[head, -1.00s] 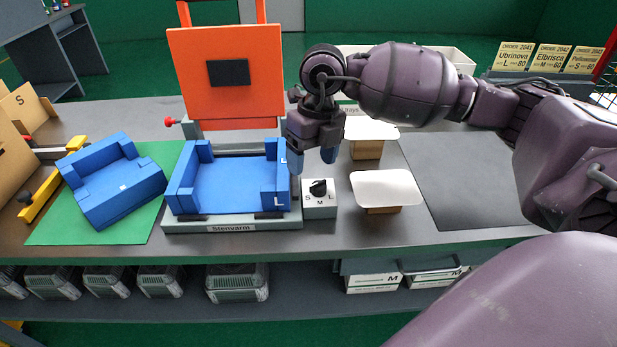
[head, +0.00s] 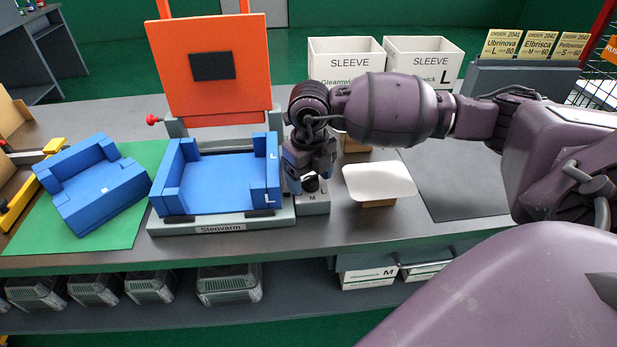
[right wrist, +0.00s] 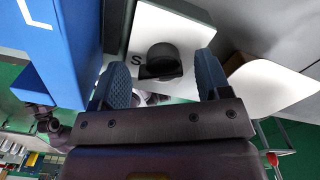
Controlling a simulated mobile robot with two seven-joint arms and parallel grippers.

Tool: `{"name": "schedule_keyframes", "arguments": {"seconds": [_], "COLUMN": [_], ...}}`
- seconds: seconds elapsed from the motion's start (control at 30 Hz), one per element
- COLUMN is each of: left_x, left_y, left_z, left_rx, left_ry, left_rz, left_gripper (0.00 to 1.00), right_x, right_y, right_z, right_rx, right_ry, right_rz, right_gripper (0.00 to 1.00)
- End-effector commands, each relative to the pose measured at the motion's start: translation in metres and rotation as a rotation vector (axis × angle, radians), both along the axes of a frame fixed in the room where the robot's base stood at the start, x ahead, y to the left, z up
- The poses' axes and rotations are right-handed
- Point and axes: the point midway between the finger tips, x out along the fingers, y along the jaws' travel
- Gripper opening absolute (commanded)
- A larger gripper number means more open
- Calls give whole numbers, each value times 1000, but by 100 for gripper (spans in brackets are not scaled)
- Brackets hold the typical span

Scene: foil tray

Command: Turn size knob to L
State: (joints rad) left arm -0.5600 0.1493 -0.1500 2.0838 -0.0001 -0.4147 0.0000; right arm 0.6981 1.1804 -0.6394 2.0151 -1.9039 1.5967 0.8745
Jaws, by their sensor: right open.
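The black size knob (right wrist: 163,60) sits on a small white-topped box (right wrist: 185,25). In the right wrist view an S shows beside the knob; I cannot tell which letter it points at. My right gripper (right wrist: 162,80) is open, pointing down over the box. Its two blue fingertips lie on either side of the knob in the wrist view, with gaps; I see no contact. My left gripper is not in view.
The blue form marked L (head: 220,182) stands close left of the knob box, on the Stenvarm base (head: 180,229). An orange panel (head: 210,90) rises behind it. A white-topped stand (head: 378,180) is close on the right. A dark mat (head: 450,185) farther right is clear.

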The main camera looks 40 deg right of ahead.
Motion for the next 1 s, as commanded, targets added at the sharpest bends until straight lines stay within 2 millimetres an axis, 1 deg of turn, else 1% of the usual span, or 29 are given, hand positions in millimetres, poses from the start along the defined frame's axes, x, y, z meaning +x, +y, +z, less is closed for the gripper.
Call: {"name": "schedule_keyframes", "arguments": {"seconds": [0.1, 0.37, 0.6, 0.7, 1.0], "left_x": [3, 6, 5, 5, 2], "left_y": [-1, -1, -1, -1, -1], "left_z": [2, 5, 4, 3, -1], "left_rx": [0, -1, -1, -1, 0], "left_ry": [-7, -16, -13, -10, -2], "left_rz": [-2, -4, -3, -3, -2], "left_gripper": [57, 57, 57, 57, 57], "right_x": [0, 0, 0, 0, 0], "right_y": [0, 0, 0, 0, 0], "right_z": [-4, -4, -4, -4, -4], "right_rx": [0, -1, 0, 0, -1], "right_ry": [0, -1, 0, 0, 1], "right_rz": [0, 0, 0, 0, 43], "right_gripper": [70, 70, 33, 21, 21]}}
